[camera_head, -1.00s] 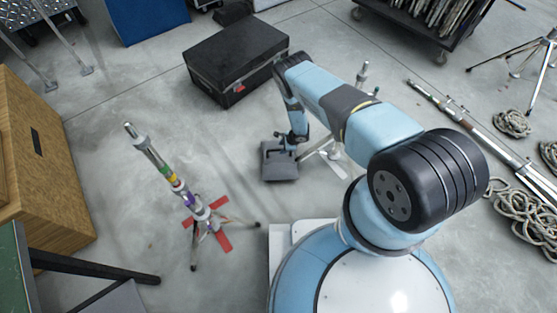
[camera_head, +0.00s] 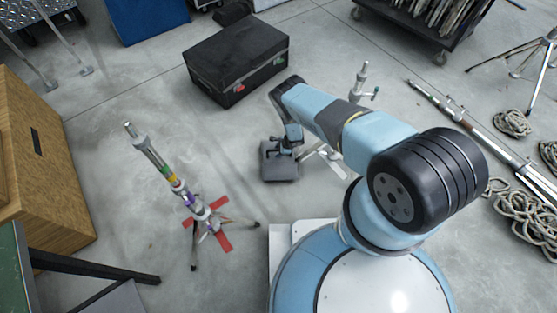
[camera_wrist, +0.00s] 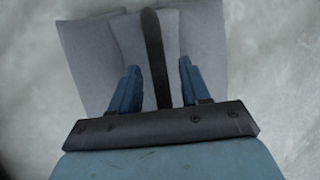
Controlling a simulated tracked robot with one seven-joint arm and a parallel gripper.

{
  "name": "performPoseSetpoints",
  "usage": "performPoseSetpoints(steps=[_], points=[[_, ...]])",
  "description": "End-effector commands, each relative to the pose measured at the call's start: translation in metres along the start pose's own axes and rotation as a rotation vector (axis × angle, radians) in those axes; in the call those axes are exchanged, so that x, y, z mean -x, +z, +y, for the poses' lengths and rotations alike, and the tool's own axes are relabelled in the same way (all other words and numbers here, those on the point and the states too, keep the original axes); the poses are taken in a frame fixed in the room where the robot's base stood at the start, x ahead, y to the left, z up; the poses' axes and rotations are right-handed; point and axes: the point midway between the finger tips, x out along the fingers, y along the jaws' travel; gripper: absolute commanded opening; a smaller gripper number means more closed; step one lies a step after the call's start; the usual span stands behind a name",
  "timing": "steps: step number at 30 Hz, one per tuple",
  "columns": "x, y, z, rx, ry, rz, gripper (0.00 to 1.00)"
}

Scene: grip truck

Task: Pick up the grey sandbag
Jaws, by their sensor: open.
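The grey sandbag (camera_head: 279,167) lies on the concrete floor in front of my base in the head view. In the wrist view the sandbag (camera_wrist: 95,55) fills the upper middle, with a dark strap (camera_wrist: 155,50) running along its centre. My gripper (camera_wrist: 160,72) is open, its two blue fingers on either side of the strap, pointing at the bag. In the head view my gripper (camera_head: 284,147) is right at the sandbag and hides part of it. Whether the fingers touch the bag cannot be told.
A light stand (camera_head: 364,80) with pale legs stands just right of the sandbag. A black case (camera_head: 237,62) lies behind it. A stand with coloured bands (camera_head: 178,185) is to the left. Coiled ropes (camera_head: 525,215) lie at right.

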Motion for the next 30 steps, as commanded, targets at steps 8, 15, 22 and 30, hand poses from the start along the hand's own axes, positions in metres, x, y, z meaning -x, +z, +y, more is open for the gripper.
performPoseSetpoints(steps=[8,15,22,30], points=[[-0.0008,-0.0007,0.0003,-0.001,0.000,0.000,0.47],[-0.0034,-0.0016,0.0010,-0.001,0.000,-0.001,0.47],[-0.0045,-0.0016,0.0010,0.001,0.000,0.000,0.47],[-0.0044,-0.0016,0.0010,0.001,0.000,0.000,0.32]])
